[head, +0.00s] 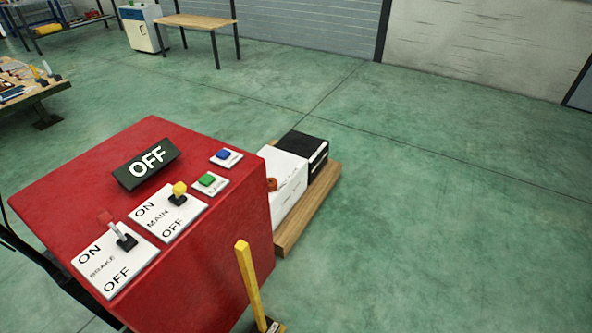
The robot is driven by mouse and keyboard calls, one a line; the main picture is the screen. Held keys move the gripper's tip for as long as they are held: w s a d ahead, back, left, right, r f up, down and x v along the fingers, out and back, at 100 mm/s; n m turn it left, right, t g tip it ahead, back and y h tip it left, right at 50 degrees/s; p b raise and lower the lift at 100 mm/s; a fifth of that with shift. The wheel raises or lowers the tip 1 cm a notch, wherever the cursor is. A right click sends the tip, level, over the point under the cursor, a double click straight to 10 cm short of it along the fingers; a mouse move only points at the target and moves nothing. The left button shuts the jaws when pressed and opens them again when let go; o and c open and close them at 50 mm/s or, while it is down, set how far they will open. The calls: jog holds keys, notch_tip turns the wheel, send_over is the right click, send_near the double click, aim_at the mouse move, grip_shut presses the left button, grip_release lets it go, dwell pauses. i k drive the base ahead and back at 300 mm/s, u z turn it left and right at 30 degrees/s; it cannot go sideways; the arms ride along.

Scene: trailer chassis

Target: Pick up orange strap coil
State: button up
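A small orange-red round thing (271,184) shows against the white box, just past the right edge of the red control box. It may be the orange strap coil, but it is partly hidden and too small to be sure. No other strap coil is clear in the head view. My gripper is not in view.
A red control box (80,185) with switches and an OFF sign (147,163) fills the lower left. A yellow post (248,280) stands beside it. Behind are a white box (288,172) and black box (308,150) on a wooden base (318,210). Floor is clear on the right.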

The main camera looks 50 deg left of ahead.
aim_at(272, 183)
jog(key=z, duration=0.05)
jog(key=i, duration=2.5)
jog(key=u, duration=3.95)
jog(key=i, duration=0.6)
jog(key=u, duration=0.75)
